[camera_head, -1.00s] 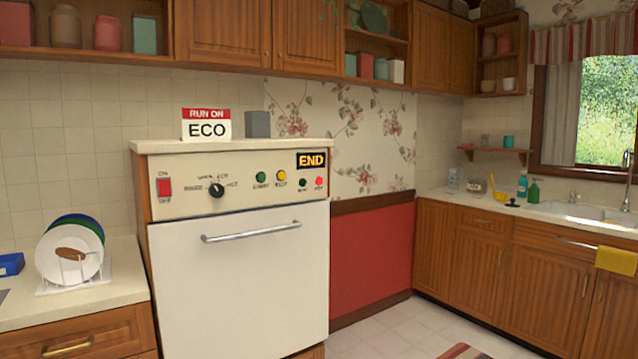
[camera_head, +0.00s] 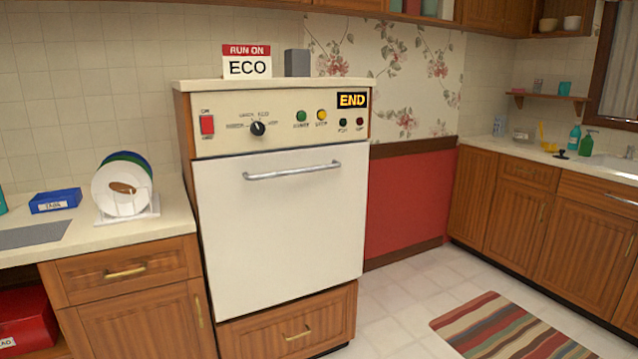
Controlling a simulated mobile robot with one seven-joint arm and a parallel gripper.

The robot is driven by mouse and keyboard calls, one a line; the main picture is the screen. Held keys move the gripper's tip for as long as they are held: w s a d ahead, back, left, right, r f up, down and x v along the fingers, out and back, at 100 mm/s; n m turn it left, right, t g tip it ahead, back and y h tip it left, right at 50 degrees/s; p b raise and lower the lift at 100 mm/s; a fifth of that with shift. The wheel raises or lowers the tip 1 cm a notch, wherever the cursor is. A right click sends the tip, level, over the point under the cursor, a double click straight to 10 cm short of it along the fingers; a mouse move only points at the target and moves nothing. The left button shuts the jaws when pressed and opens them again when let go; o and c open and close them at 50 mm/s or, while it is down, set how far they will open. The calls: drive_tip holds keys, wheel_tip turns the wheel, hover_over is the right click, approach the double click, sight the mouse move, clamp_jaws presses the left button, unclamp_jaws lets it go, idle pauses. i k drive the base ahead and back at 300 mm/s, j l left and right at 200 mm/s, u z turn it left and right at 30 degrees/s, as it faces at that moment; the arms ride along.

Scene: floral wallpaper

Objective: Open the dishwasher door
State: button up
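The dishwasher stands in the middle of the head view, in a wooden surround. Its white front door (camera_head: 280,235) is upright and closed. A horizontal silver bar handle (camera_head: 291,172) runs across the upper part of the door. Above it is a cream control panel (camera_head: 283,141) with a red switch, a black dial, several small round lights or buttons and a lit "END" display (camera_head: 352,100). My gripper does not show in the head view.
A striped rug (camera_head: 510,325) lies on the tiled floor (camera_head: 400,300) at right. The floor before the dishwasher is partly in view. The left counter (camera_head: 172,215) holds a plate rack with plates (camera_head: 122,188) and a blue box (camera_head: 55,201). A wooden drawer (camera_head: 290,325) lies below the door.

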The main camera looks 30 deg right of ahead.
sight(278, 226)
drive_tip(key=i+l, duration=0.65)
drive_tip(key=i, duration=0.2)
drive_tip(key=l+z, duration=0.05)
